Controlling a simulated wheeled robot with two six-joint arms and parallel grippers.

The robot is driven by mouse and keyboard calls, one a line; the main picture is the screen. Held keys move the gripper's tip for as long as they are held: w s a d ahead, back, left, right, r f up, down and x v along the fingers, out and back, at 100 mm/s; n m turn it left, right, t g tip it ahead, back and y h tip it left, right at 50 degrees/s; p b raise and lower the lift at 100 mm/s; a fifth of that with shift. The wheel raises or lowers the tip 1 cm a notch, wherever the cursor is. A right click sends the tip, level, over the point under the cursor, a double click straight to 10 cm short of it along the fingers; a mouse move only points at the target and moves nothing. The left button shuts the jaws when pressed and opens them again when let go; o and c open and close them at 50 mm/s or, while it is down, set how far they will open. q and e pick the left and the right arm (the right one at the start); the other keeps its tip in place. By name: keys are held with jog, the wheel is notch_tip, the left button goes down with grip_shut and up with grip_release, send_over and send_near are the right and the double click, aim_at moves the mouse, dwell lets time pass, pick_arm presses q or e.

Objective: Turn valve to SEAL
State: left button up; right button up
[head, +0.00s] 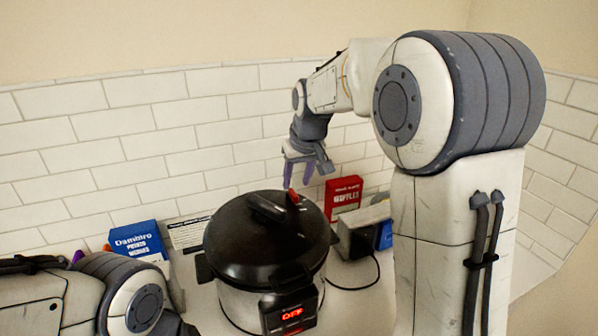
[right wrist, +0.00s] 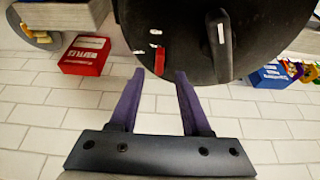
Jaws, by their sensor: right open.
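The pressure cooker (head: 225,262) stands on the counter, its black lid closed and its front display (head: 292,314) reading OFF. The red valve (head: 293,196) is on the lid's far right part. In the right wrist view the red valve (right wrist: 160,61) lies between the two purple fingertips in the picture, with small white marks (right wrist: 155,32) beside it. Its lettering is too small to read. My right gripper (head: 299,181) is open and empty, just above the valve; contact cannot be seen. My left arm shows at lower left; its gripper is not visible.
A blue box (head: 137,240) and a white label card (head: 191,234) stand left of the cooker. A red box (head: 343,193) and a grey appliance (head: 360,230) with a black cord stand to its right. A white tiled wall (head: 130,140) is close behind.

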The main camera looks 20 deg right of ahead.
jog(key=v, duration=0.5)
jog(key=shift+s+r+b, duration=0.1)
jog(key=shift+r+b, duration=0.25)
jog(key=shift+b, duration=0.05)
